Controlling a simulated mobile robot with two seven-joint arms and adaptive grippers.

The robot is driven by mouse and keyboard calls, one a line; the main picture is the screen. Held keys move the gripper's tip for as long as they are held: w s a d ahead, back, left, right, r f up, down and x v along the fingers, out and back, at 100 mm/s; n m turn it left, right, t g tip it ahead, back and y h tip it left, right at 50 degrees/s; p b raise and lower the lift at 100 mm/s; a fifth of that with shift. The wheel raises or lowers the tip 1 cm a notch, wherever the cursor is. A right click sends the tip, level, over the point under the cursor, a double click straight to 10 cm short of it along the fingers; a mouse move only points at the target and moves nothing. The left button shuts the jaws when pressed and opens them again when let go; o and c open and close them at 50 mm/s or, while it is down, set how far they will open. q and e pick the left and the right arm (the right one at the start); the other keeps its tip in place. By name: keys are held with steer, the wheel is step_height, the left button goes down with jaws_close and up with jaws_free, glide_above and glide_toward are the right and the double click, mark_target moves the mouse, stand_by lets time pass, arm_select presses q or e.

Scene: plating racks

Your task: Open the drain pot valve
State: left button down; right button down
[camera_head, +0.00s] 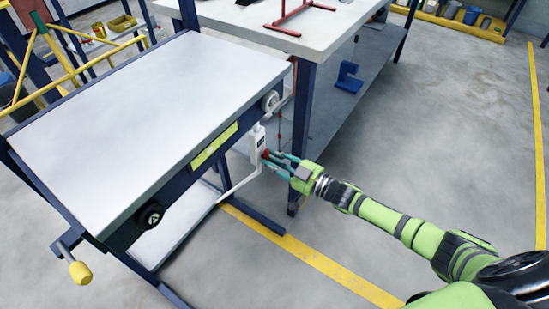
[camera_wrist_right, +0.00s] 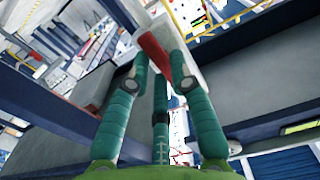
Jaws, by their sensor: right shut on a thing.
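The white drain pot (camera_head: 258,140) hangs at the right end of the table's front side, with a pale pipe running down from it. A small red valve handle (camera_head: 266,153) shows at its lower right. My right gripper (camera_head: 274,159), with teal fingers, reaches it from the right and is shut on the red handle. In the right wrist view the red handle (camera_wrist_right: 153,50) lies between the fingertips, against the white body. The fingers partly hide it, so its exact turn angle is hard to tell. My left gripper is not in view.
A grey-topped table (camera_head: 150,110) with a dark blue frame fills the left. A white bench (camera_head: 300,28) with a red stand (camera_head: 290,22) stands behind; its blue leg (camera_head: 302,110) is close to my right gripper. The floor at right is clear.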

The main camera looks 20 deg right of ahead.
steer(key=shift+r, duration=0.1)
stand_by(0.3)
steer(key=c, duration=1.1)
jaws_free()
steer(key=shift+a, duration=0.1)
steer(key=v, duration=1.2)
